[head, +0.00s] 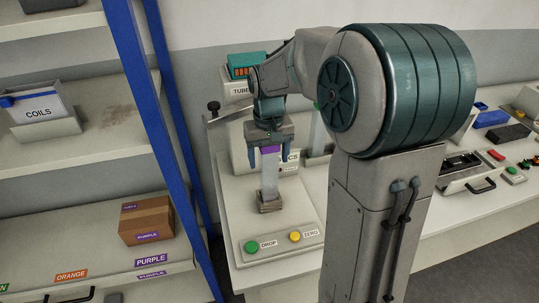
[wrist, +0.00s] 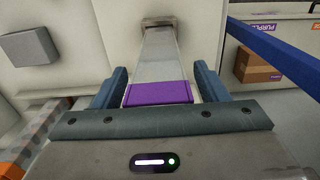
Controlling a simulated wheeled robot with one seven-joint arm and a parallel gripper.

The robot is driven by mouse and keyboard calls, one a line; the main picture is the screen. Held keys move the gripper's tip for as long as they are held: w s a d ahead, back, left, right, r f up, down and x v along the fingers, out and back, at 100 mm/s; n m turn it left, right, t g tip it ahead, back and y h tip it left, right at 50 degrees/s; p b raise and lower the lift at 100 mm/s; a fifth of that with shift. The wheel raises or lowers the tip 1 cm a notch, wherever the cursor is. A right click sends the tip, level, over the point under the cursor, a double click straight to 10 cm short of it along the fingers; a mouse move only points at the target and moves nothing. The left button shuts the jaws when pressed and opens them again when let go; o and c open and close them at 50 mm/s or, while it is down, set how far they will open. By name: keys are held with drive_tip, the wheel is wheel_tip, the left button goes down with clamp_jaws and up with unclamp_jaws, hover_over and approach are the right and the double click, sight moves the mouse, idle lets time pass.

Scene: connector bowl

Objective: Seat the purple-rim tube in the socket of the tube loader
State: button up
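The tube loader (head: 236,225) is a pale machine on the bench with a grey socket (head: 271,203) on its base. The clear tube (head: 270,178) stands upright with its lower end at the socket; how deep it sits is hard to tell. Its purple rim (head: 268,149) is at the top, just under my gripper (head: 269,160). The wrist view also shows the purple rim (wrist: 158,93) close up and the socket (wrist: 158,22) at the far end. My gripper's blue fingers (wrist: 160,88) stand on both sides of the rim with gaps beside the tube, so they look open.
A green DROP button (head: 252,246) and a yellow ZERO button (head: 295,236) sit at the loader's front. Shelves with a blue post (head: 138,75) and a cardboard box (head: 147,220) stand at the left. The bench at the right holds a blue tray (head: 491,118) and other parts.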

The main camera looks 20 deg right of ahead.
wheel_tip(320, 180, up, 14)
drive_tip(key=shift+b, duration=0.35)
drive_tip(key=shift+f, duration=0.1)
idle(0.4)
drive_tip(key=s+f+t, duration=0.1)
drive_tip(key=s+f, duration=0.4)
drive_tip(key=s, duration=0.4)
drive_tip(key=s+f+t, duration=0.2)
drive_tip(key=s+f, duration=0.4)
drive_tip(key=s, duration=0.4)
drive_tip(key=shift+d, duration=0.1)
idle(0.8)
